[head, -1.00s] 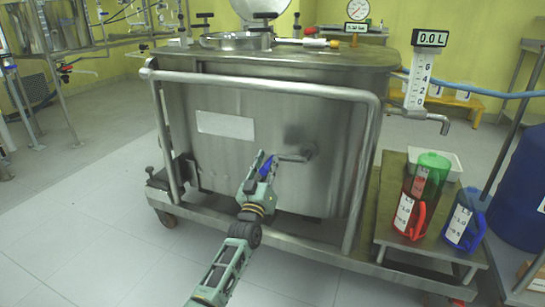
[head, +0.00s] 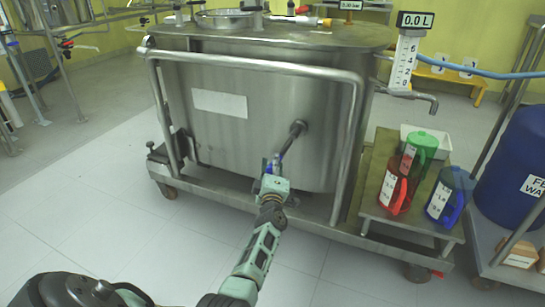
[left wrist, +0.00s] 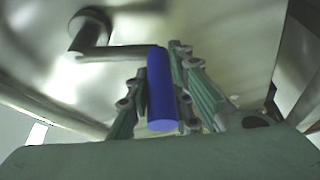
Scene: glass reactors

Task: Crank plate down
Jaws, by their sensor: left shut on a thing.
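The steel crank (head: 291,140) sits on the front wall of the steel tank (head: 235,130). Its arm slants down and left from the round hub. My left gripper (head: 273,168) is at the crank's free end, below and left of the hub. In the left wrist view, the blue crank grip (left wrist: 161,90) lies between the two fingers of my left gripper (left wrist: 160,95), which is shut on it. The crank arm (left wrist: 115,52) runs left from the grip to the hub (left wrist: 90,28). No plate can be made out. My right gripper is not in view.
A steel rail (head: 255,68) frames the tank front. A green jug (head: 419,152), a red jug (head: 396,188) and a blue jug (head: 450,196) stand on a side platform (head: 374,178) at right. A gauge (head: 405,58) above reads 0.0 L. Floor at left is clear.

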